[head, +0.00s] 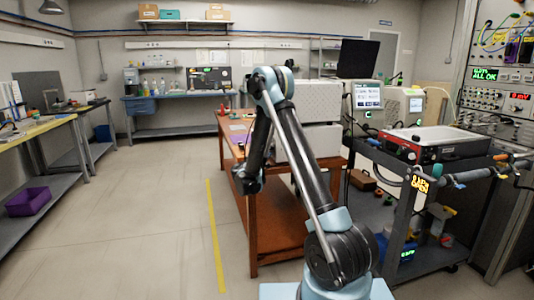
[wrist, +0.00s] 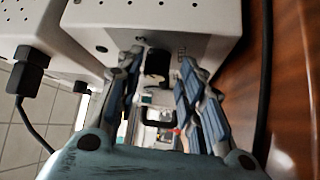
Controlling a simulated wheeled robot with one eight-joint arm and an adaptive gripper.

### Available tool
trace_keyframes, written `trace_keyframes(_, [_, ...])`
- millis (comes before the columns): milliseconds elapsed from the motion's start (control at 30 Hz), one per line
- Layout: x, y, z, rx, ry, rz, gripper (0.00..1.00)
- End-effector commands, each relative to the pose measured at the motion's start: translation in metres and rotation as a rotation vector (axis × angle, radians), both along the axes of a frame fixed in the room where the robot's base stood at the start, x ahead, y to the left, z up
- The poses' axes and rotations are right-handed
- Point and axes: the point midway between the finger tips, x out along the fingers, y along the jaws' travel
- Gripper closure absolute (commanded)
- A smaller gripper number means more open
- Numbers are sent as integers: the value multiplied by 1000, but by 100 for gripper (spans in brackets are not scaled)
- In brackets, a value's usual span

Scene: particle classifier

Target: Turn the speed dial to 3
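A black round knob (wrist: 156,64), which looks like the speed dial, sticks out from the face of a white perforated case (wrist: 195,18) in the wrist view. Its markings are too small to read. My gripper (wrist: 160,67) is open, with one finger to the left and one to the right of the knob in the picture. Gaps show between the knob and both fingers, and I cannot tell how far it is in depth. In the head view my gripper (head: 247,182) hangs near the left side of the brown table (head: 273,218); the knob is hidden there.
White cases (head: 308,140) stand on the table. A black plug with a cable (wrist: 32,60) is at the left in the wrist view. A cart with a red-and-black device (head: 432,148) stands to the right. The floor left of the yellow line (head: 214,235) is clear.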

Motion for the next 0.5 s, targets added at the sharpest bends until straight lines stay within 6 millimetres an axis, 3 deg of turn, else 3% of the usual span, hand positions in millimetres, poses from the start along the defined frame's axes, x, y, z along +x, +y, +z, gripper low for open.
trace_keyframes(333, [0,1,1,-3,-2,0,57])
trace_keyframes(500, [-11,8,-1,-3,-1,2,57])
